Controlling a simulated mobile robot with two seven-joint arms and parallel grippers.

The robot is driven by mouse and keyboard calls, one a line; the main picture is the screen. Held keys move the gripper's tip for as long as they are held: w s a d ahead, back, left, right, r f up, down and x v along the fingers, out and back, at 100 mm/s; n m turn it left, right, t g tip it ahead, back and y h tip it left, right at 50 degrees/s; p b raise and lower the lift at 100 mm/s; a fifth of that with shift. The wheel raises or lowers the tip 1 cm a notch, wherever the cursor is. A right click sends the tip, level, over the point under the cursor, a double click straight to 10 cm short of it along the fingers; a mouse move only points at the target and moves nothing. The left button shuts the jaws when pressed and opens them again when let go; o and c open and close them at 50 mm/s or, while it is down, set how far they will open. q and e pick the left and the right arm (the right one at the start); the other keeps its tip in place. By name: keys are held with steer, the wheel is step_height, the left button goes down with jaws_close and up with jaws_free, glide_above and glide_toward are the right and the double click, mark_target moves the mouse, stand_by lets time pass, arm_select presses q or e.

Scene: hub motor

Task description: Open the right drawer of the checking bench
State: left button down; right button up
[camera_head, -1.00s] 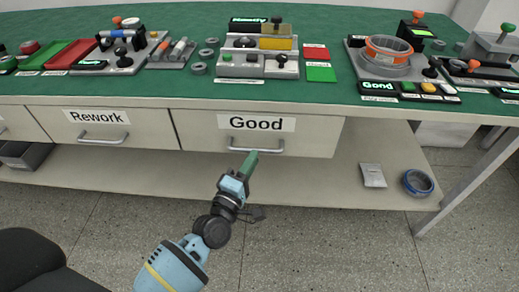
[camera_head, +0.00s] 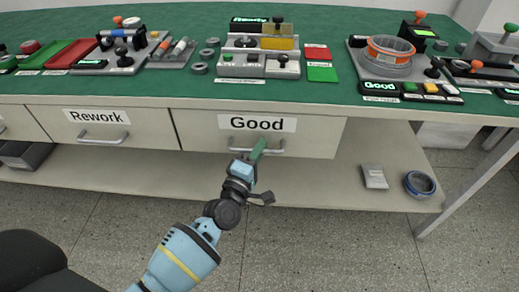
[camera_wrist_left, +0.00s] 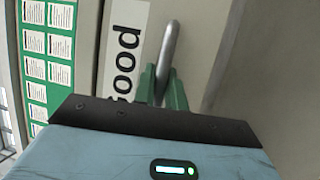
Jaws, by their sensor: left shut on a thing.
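The right drawer of the checking bench (camera_head: 310,146), labelled "Good", is closed, with its front in line with the drawer to its left. Its metal bar handle (camera_head: 276,152) runs level below the label. My left gripper (camera_head: 259,147) is at the handle, its green fingertips over the bar. In the left wrist view the handle (camera_wrist_left: 169,45) passes between the green fingers (camera_wrist_left: 162,88), and the gripper is shut on it. The "Good" label (camera_wrist_left: 124,45) stands beside the fingers there. My right gripper is not seen.
The drawer labelled "Rework" (camera_head: 98,133) is closed on the left. The green bench top (camera_head: 200,90) carries several fixtures and trays. A lower shelf (camera_head: 310,192) holds a grey object (camera_head: 374,177) and a blue ring (camera_head: 419,184). The floor in front is open.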

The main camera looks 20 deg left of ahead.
arm_select(q)
steer(key=shift+s+d, duration=0.1)
steer(key=shift+s, duration=0.15)
steer(key=s+d+p, duration=0.3)
steer(key=s, duration=1)
steer(key=s+d+p, duration=0.3)
steer(key=s+d, duration=0.1)
steer(key=s, duration=0.9)
steer(key=shift+d, duration=0.25)
steer(key=c, duration=1.7)
jaws_free()
steer(key=shift+s, duration=0.1)
